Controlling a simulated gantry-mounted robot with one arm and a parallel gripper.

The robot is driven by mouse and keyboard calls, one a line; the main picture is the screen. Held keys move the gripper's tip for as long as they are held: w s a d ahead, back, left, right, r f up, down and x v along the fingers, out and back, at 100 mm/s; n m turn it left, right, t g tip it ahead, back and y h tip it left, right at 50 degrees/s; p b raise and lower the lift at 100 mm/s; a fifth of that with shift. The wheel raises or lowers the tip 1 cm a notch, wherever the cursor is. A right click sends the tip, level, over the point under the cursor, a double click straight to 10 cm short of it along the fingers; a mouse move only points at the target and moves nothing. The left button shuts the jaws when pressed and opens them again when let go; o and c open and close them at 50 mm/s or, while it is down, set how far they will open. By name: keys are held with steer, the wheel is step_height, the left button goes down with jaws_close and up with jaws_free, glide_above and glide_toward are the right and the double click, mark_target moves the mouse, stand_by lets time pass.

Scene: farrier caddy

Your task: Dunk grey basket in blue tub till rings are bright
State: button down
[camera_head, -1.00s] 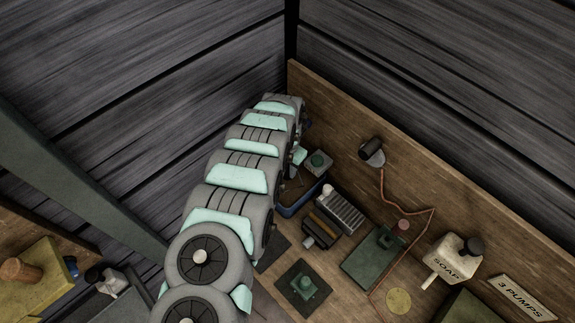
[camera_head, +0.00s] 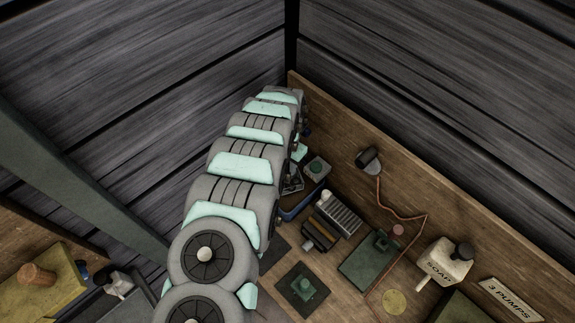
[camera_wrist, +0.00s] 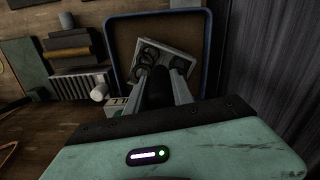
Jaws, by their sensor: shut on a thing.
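The blue tub (camera_wrist: 113,45) fills the upper middle of the wrist view, with a plain brown inside. The grey basket (camera_wrist: 178,56) is tilted within the tub's outline, with several dark rings (camera_wrist: 147,57) in it. My gripper (camera_wrist: 163,80) is shut on the basket by a dark part between its fingers. I cannot tell how deep the basket is. In the head view my arm covers the gripper and part of the tub (camera_head: 302,207); a grey piece of the basket (camera_head: 293,180) shows over the tub.
A ribbed grey block (camera_head: 338,214) and a dark brush-like block (camera_head: 320,235) lie close beside the tub. A soap bottle (camera_head: 444,262) and an orange cord (camera_head: 378,190) are farther right. The wooden back board (camera_head: 420,180) borders the bench.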

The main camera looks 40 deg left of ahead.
mark_target(288, 174)
steer(key=shift+f, duration=0.1)
stand_by(0.3)
step_height(288, 174, down, 8)
steer(key=b, duration=0.4)
steer(key=shift+r, duration=0.2)
steer(key=shift+r+p, duration=0.3)
steer(key=shift+r, duration=0.3)
steer(key=shift+r+p, duration=0.5)
steer(key=shift+r, duration=0.1)
steer(key=shift+f, duration=0.1)
step_height(288, 174, down, 2)
steer(key=shift+w+a+b, duration=0.1)
steer(key=shift+b, duration=0.7)
steer(key=shift+r+p, duration=0.65)
